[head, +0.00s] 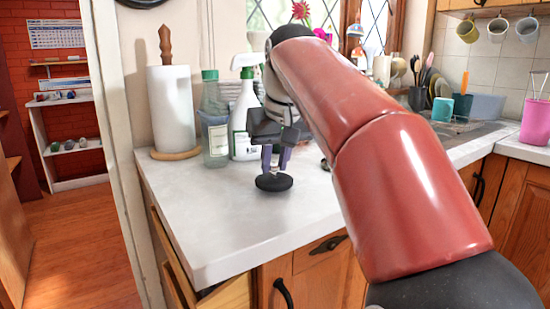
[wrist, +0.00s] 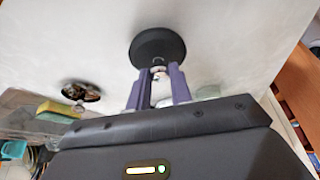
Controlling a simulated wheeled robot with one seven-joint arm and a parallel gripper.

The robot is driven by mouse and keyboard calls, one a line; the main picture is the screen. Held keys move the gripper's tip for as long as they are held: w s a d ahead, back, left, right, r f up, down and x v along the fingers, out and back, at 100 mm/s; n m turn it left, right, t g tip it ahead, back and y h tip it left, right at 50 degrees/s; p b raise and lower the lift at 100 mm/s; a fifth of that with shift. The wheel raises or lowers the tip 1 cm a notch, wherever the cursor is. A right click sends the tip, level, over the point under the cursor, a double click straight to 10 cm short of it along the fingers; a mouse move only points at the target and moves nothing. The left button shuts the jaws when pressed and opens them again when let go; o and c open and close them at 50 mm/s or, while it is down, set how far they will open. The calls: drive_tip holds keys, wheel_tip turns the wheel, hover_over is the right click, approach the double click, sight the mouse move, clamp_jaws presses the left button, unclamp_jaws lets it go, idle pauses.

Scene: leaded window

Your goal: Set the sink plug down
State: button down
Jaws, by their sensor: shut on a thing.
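The sink plug (head: 274,183) is a black round disc with a small metal knob on top. In the head view it is at the white worktop's surface or just above it; I cannot tell whether it touches. My gripper (head: 276,166) points down over it, its two purple fingers shut on the knob. In the wrist view the plug (wrist: 157,47) shows as a dark disc beyond the fingertips of my gripper (wrist: 159,72). Part of the knob is hidden between the fingers.
The worktop (head: 215,225) is clear at the front left. Behind stand a paper towel roll (head: 172,105), a green-capped bottle (head: 214,120) and a white spray bottle (head: 243,115). A sponge (wrist: 58,112) and a dark-and-metallic item (wrist: 82,91) lie to the left in the wrist view.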

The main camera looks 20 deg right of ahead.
drive_tip(key=shift+f+b, duration=0.4)
drive_tip(key=shift+f, duration=0.15)
drive_tip(key=c, duration=1.2)
unclamp_jaws()
drive_tip(key=shift+o, duration=0.2)
